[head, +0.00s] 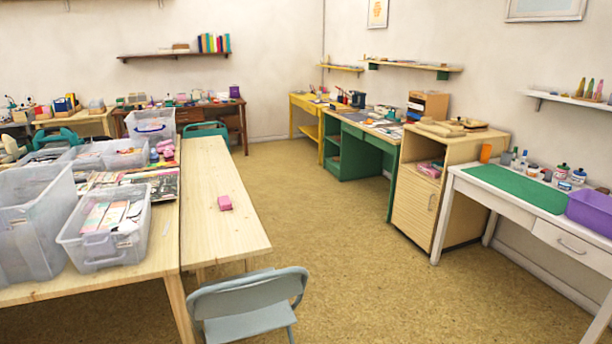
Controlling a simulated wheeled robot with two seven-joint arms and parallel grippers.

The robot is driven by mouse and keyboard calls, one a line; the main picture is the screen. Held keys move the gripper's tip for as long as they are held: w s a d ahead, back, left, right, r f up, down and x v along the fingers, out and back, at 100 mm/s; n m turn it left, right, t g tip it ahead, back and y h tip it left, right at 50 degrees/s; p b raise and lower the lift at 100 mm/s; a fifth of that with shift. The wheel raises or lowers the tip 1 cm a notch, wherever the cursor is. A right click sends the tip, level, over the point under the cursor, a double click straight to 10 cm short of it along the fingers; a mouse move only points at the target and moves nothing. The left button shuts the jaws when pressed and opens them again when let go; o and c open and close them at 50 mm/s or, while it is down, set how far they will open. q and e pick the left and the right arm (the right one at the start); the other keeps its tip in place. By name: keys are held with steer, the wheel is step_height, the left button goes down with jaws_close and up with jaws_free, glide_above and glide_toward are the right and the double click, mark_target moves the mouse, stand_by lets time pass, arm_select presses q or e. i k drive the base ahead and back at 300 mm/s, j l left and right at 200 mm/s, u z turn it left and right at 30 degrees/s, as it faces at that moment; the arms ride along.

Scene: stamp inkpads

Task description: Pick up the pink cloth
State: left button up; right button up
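A small pink item (225,203) lies alone on the bare light-wood table in the head view, left of the middle. It looks like a small folded or block-shaped piece; I cannot tell for sure that it is cloth. Another pink item (430,170) sits in the open shelf of the wooden cabinet on the right, partly in shadow and too small to identify. Neither of my grippers shows in this view.
The light-wood table (222,235) adjoins a table with clear plastic bins (105,240). A grey folding chair (250,310) stands at its near end. A white desk (480,205) with a purple bin (592,210) is at right. The cork-coloured floor (350,240) between is clear.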

mark_target(224, 203)
steer(key=i+l+z, duration=0.55)
steer(key=i+z, duration=0.2)
steer(key=i, duration=0.15)
steer(key=i+l+z, duration=0.1)
steer(key=i+z, duration=0.25)
steer(key=i+u, duration=0.25)
steer(key=i, duration=0.2)
steer(key=i+u, duration=0.2)
steer(key=i, duration=0.3)
steer(key=i+l+u, duration=0.25)
steer(key=i, duration=0.2)
steer(key=i+l+u, duration=0.1)
steer(key=i+u, duration=0.15)
steer(key=i, duration=0.2)
steer(key=i+j+u, duration=0.15)
steer(key=i+u, duration=0.65)
steer(key=i, duration=0.15)
steer(key=i+l+u, duration=0.15)
steer(key=i+u, duration=0.3)
steer(key=i+l+u, duration=0.4)
steer(key=i+j, duration=0.05)
steer(key=j, duration=0.05)
